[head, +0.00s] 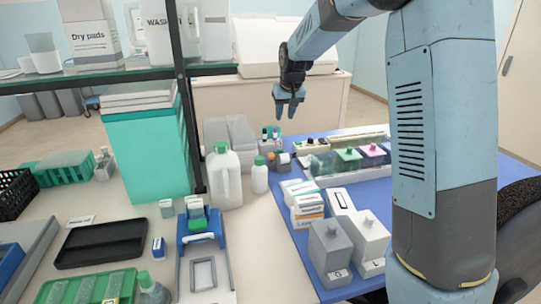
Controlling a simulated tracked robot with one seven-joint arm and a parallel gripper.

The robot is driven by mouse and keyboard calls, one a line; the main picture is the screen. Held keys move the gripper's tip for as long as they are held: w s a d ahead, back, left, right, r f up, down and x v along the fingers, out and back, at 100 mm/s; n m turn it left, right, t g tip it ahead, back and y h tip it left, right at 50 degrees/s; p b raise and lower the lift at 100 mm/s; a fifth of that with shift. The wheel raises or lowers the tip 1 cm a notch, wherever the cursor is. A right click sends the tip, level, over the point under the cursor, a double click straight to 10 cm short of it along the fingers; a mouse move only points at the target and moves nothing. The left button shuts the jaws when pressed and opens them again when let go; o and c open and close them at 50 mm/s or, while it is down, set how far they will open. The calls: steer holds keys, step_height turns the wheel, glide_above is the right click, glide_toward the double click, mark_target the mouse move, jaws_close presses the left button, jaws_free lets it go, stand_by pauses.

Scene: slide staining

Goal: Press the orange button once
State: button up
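My gripper (287,112) hangs in the upper middle of the head view with its fingers pointing down. It is above and behind the blue mat, apart from anything below it. Its fingers look close together, and it is too small in view to tell open from shut. I cannot make out an orange button for certain. A small dark grey item with an orange part (284,159) stands near the back left of the blue mat, below the gripper in the picture. No button is clear on it at this size.
The blue mat (300,262) holds a staining tray (330,168), small cartons (308,205) and grey containers (333,255). White bottles (225,178) stand left of it. A dark shelf post (188,125) and a teal box (150,155) stand further left. Open space surrounds the gripper.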

jaws_close()
stand_by(1.2)
